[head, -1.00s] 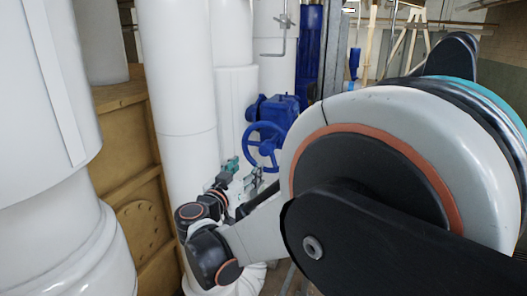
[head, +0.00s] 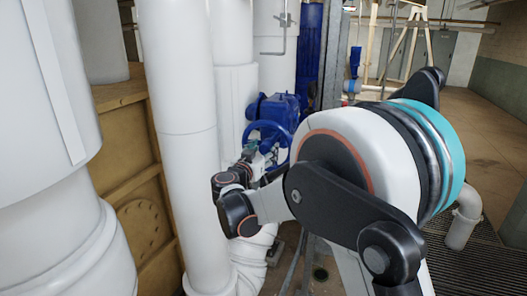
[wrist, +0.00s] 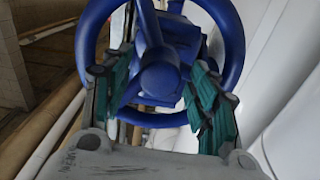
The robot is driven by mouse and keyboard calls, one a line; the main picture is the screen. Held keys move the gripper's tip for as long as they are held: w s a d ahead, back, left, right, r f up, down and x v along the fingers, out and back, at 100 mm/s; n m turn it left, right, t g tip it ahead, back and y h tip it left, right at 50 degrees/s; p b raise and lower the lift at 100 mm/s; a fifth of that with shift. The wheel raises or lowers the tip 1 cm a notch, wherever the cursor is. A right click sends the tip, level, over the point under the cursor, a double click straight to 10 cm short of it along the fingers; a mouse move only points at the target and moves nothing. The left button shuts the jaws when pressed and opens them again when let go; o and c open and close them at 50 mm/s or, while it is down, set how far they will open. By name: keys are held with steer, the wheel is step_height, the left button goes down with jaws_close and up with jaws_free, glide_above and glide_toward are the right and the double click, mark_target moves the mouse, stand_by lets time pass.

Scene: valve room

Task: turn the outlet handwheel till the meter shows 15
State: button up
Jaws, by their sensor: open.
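The blue handwheel (head: 268,137) is on a blue valve body (head: 281,107) among white pipes in the head view. In the wrist view the handwheel (wrist: 232,45) fills the upper middle, with its hub (wrist: 160,78) facing the camera. My gripper (wrist: 163,95) is open, its two teal-padded fingers on either side of the hub, over the lower part of the wheel. I cannot tell whether the fingers touch it. In the head view my gripper (head: 257,155) is in front of the wheel's lower part and partly hides it. No meter reading is legible in either view.
A thick white pipe (head: 184,140) stands close to the left of my gripper. A tan panel (head: 125,145) is farther left. A bent grey pipe (head: 464,215) rises from the floor grating at right. Open floor (head: 480,115) lies at the back right.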

steer(key=shift+c, duration=0.5)
jaws_close()
steer(key=n+b, duration=0.1)
steer(key=n, duration=0.3)
steer(key=shift+b, duration=0.4)
steer(key=n+b, duration=0.1)
steer(key=n, duration=0.3)
steer(key=shift+a+n, duration=0.1)
steer(key=shift+n, duration=0.2)
steer(key=n+b, duration=0.1)
steer(key=n, duration=0.3)
steer(key=shift+n+b, duration=0.5)
steer(key=shift+n, duration=1.6)
